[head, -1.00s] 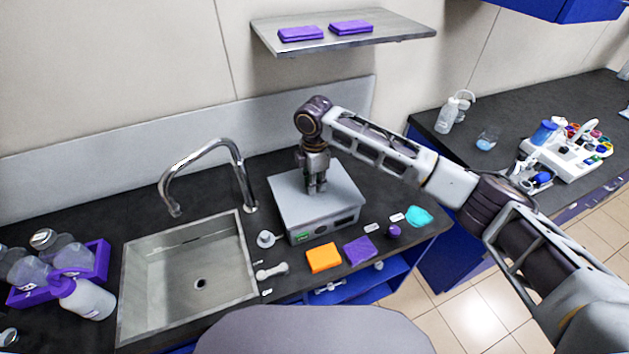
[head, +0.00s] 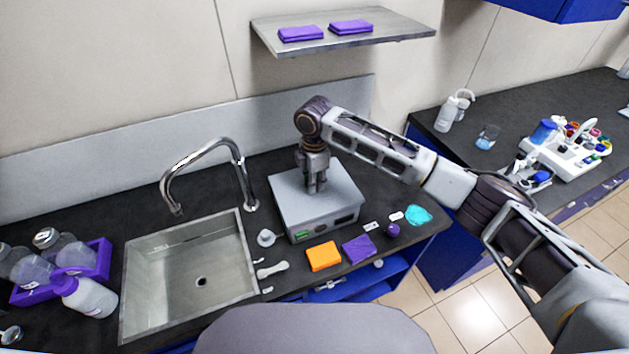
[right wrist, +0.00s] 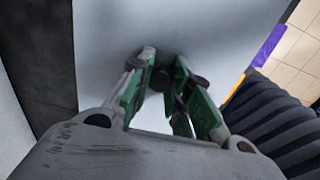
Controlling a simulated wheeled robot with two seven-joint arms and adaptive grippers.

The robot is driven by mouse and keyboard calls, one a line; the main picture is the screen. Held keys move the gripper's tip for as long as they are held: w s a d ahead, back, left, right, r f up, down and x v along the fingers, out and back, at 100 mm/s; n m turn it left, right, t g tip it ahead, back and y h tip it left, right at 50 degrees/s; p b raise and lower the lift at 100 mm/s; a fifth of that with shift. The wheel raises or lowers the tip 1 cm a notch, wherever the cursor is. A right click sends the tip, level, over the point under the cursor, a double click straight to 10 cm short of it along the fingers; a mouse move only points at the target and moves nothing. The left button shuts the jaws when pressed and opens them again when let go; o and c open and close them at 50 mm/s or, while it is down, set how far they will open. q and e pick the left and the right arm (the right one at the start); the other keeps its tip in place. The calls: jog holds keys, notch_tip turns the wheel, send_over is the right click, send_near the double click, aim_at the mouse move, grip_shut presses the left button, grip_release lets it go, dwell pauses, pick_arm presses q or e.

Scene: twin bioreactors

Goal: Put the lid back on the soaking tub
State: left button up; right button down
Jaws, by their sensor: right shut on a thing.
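The soaking tub (head: 328,222) is a grey metal box with a small control panel on its front, standing on the black counter right of the sink. Its flat grey lid (head: 290,196) lies over the top and looks level. My right gripper (head: 318,188) points straight down at the middle of the lid. In the right wrist view the green-padded fingers (right wrist: 160,82) are closed around a small dark knob (right wrist: 161,80) on the pale lid (right wrist: 215,35). Any gap between lid and tub rim is too small to tell. My left gripper is not in view.
The sink (head: 190,275) with its tap (head: 205,150) is to the left. An orange sponge (head: 323,256), a purple cloth (head: 358,249) and a white brush (head: 272,269) lie in front of the tub. A shelf (head: 345,36) hangs above. A purple bottle rack (head: 100,262) stands far left.

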jog(key=shift+f+p, duration=0.55)
jog(key=shift+p, duration=1.35)
dwell(3.4)
dwell(0.4)
jog(key=c, duration=1.2)
grip_release()
jog(key=shift+c, duration=0.2)
jog(key=shift+o, duration=0.4)
jog(key=o, duration=0.4)
jog(key=shift+r, duration=0.1)
jog(key=shift+r+p, duration=1.1)
jog(key=shift+p, duration=0.05)
jog(key=shift+r, duration=2.3)
